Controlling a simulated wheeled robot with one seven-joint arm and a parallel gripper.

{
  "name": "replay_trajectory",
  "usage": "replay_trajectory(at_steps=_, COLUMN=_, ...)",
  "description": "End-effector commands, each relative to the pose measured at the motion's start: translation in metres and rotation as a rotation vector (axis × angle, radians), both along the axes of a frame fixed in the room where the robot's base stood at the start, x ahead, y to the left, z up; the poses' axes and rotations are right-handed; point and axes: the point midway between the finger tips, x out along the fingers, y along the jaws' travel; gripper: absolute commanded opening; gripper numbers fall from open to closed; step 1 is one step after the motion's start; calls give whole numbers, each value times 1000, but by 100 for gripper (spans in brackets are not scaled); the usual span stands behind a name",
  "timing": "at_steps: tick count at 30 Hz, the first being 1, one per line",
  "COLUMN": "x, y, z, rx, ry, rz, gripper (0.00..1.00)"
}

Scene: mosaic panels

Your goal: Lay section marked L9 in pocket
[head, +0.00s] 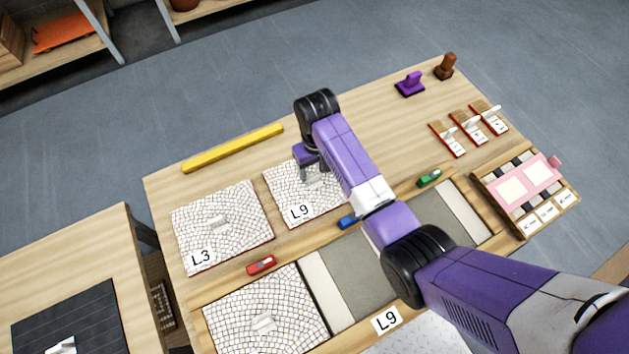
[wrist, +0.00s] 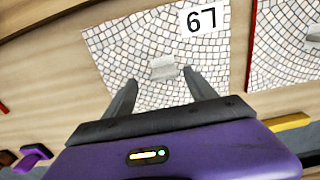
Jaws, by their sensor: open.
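The section marked L9 (head: 330,205) is a square white mosaic panel lying on the table beside the panel marked L3. It also shows in the wrist view (wrist: 120,50), its label upside down and a small pale grip tab (wrist: 163,69) near its middle. My gripper (wrist: 163,88) is open, with its two fingers apart on either side of the tab's near side; I cannot tell their height above the panel. In the head view my gripper (head: 311,172) is over L9, partly hiding it. The grey pocket (head: 355,285) lies in the frame in front, behind an L9 label (head: 387,319), partly hidden by my arm.
The L3 panel (head: 210,235) lies left of L9. A laid mosaic panel (head: 250,335) fills the frame's left end. Red (head: 261,265), blue (head: 347,222) and green (head: 429,178) pieces sit along the frame's back edge. A yellow bar (head: 235,148) lies behind the panels.

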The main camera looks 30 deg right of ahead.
Motion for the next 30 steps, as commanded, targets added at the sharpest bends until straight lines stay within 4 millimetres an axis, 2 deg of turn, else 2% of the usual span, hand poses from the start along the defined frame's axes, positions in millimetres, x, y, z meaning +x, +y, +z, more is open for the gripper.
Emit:
replay_trajectory(at_steps=6, x=1, y=6, z=-32, rx=0, ry=1, rz=1, gripper=65)
replay_trajectory(at_steps=9, x=2, y=6, z=-42, rx=0, ry=0, rz=1, gripper=65)
replay_trajectory(at_steps=18, x=2, y=6, z=-46, rx=0, ry=-1, rz=1, gripper=65)
replay_trajectory(at_steps=20, x=2, y=6, z=-45, rx=0, ry=-1, rz=1, gripper=56)
replay_trajectory(at_steps=28, x=2, y=6, z=-45, rx=0, ry=-1, rz=1, gripper=3)
replay_trajectory(at_steps=30, x=2, y=6, z=-45, rx=0, ry=-1, rz=1, gripper=0)
